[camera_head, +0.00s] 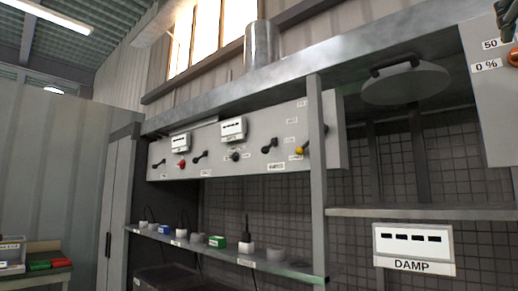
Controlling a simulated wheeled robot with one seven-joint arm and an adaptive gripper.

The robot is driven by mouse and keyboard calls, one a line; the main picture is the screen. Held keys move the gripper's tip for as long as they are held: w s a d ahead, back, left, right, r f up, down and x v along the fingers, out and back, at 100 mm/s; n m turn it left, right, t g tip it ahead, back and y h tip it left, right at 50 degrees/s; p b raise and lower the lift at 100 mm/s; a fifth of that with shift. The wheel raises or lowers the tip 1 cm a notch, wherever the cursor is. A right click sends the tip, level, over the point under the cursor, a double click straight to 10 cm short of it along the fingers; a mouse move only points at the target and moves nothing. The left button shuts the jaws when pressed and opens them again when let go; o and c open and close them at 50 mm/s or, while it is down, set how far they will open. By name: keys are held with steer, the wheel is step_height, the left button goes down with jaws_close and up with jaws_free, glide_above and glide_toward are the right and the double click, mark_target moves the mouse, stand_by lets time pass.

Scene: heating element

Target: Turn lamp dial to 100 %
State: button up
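An orange-red dial (513,57) sits on a grey panel (492,110) at the far right, cut off by the picture's edge. Labels "50" (490,44) and "0 %" (487,66) stand to its left. I see no readable lamp label and no 100 % mark, so I cannot tell if this is the lamp dial. A dark piece that looks like my gripper (507,14) shows at the top right corner, above the dial and apart from it in the picture. Its fingers are mostly out of view, so I cannot tell if it is open or shut.
A second grey panel (222,160) carries several black, red and yellow knobs and two white displays. A shelf (200,248) below holds small items. A post (317,180) stands between the panels. A white box marked "DAMP" (413,249) is at lower right.

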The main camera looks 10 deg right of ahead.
mark_target(513, 58)
steer(key=p+x, duration=0.1)
steer(key=x, duration=0.8)
steer(key=shift+w+d, duration=0.15)
steer(key=shift+w, duration=0.05)
steer(key=c, duration=1.2)
